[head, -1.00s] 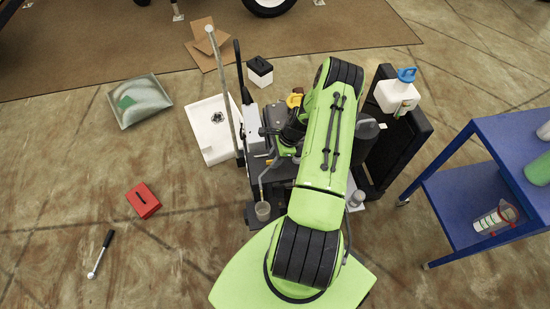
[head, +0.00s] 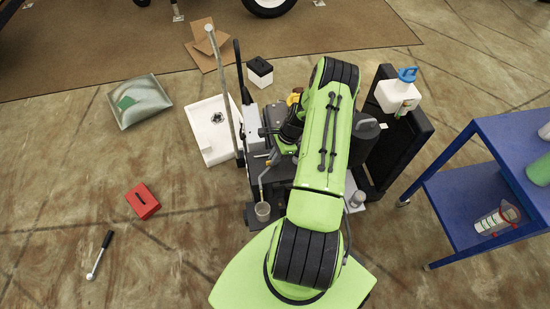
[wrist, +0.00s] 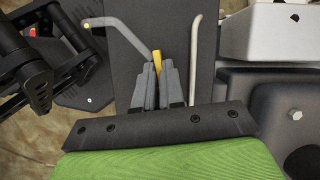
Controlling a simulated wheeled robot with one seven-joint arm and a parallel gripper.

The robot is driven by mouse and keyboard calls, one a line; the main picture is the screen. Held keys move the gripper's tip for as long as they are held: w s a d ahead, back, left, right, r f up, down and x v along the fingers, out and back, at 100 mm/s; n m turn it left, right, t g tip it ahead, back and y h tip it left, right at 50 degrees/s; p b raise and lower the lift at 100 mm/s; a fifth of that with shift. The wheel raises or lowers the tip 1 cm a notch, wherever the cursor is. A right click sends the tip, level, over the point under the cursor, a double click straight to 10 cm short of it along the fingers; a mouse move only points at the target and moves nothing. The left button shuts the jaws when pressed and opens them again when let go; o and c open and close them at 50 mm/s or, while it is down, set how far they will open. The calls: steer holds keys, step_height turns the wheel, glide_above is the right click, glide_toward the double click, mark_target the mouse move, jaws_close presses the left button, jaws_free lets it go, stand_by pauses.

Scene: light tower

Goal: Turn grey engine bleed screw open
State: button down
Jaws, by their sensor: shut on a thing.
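My gripper (wrist: 158,88) is low over the dark machine in the wrist view, its two grey fingers close together. A narrow yellow piece (wrist: 157,62) shows between the fingertips, and the jaws are shut on it. I cannot make out a grey bleed screw at the fingertips; the fingers cover that spot. A silver hex head (wrist: 295,115) sits on the dark housing at the right, apart from the gripper. In the head view my green arm covers much of the machine (head: 255,145), and the fingertips are too small to read.
A bent grey tube (wrist: 125,35) and a pale rod (wrist: 194,50) stand either side of the fingers. A clear cup (head: 263,211) is at the machine's front. A blue cart (head: 455,205) stands right. A red box (head: 143,201) lies on open floor at the left.

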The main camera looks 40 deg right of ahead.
steer(key=n, duration=0.1)
steer(key=n+g+b, duration=0.1)
steer(key=n, duration=0.1)
steer(key=n+b, duration=0.1)
steer(key=shift+w+d+f+g, duration=0.1)
steer(key=shift+w+g, duration=0.2)
steer(key=n+g+b, duration=0.1)
steer(key=n, duration=0.3)
steer(key=shift+w+b, duration=0.15)
steer(key=shift+b, duration=0.15)
steer(key=n+g+b, duration=0.1)
steer(key=n+g, duration=0.1)
steer(key=n, duration=0.2)
steer(key=shift+w, duration=0.2)
steer(key=shift+w+a+n+g+h+b, duration=0.15)
steer(key=shift+n+g+h+b, duration=0.15)
steer(key=shift+n, duration=0.75)
steer(key=shift+s+a+n+g+h+b, duration=0.15)
steer(key=shift+n+h, duration=0.25)
steer(key=shift+n, duration=0.65)
steer(key=shift+w, duration=0.15)
steer(key=c, duration=1.2)
jaws_free()
steer(key=shift+c, duration=0.2)
steer(key=p+v, duration=0.4)
steer(key=v, duration=1.2)
steer(key=shift+w+a, duration=0.1)
